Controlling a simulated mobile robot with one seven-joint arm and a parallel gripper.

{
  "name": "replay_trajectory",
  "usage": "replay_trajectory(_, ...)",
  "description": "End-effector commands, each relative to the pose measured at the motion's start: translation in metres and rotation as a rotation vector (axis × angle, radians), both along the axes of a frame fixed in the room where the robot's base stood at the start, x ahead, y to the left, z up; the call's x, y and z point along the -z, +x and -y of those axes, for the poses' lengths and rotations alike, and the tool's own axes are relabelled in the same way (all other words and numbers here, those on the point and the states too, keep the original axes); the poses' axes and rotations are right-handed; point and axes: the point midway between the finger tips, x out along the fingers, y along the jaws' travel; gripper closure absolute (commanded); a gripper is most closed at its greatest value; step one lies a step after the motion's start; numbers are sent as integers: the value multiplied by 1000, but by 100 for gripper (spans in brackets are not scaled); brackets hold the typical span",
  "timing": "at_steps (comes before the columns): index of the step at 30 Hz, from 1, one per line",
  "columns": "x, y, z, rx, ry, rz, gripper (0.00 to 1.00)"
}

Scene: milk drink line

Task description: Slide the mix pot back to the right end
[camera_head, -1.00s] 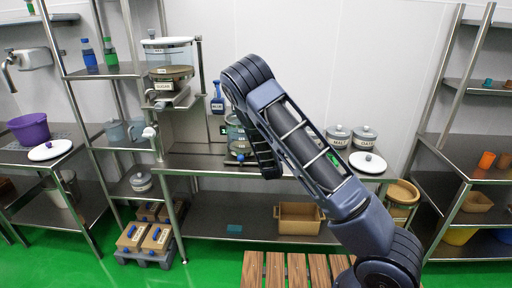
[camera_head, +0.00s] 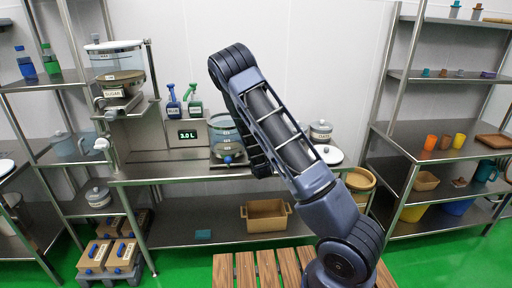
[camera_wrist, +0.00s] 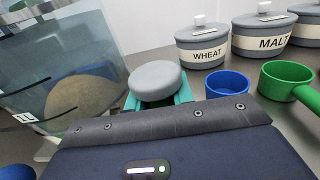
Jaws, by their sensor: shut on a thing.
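The mix pot (camera_head: 223,138) is a clear vessel with volume marks and a blue tap low at its front. In the head view it stands on the middle bench (camera_head: 150,172), just right of the readout box (camera_head: 188,134) showing 3.0 L. In the head view my arm hides the gripper and part of the pot's right side.
In the wrist view a blue cup (camera_wrist: 227,84) and a green handled cup (camera_wrist: 286,82) stand to the right, before the WHEAT jar (camera_wrist: 202,46) and MALT jar (camera_wrist: 262,38). A white lid (camera_head: 327,154) lies near the bench's right end. My arm hides the bench between.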

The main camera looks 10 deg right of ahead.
Motion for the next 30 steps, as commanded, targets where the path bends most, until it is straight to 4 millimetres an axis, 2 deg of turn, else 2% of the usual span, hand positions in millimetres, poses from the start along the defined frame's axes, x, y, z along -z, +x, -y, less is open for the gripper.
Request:
replay_trajectory(1,-1,1,6,11,-2,2,100)
replay_trajectory(5,-1,1,8,14,-2,2,100)
replay_trajectory(6,-1,1,8,14,-2,2,72)
replay_trajectory(9,-1,1,8,14,-2,2,55)
replay_trajectory(20,0,-3,5,9,-1,1,55)
replay_trajectory(23,0,-13,4,9,-1,0,55)
replay_trajectory(30,0,-56,5,9,-1,-1,55)
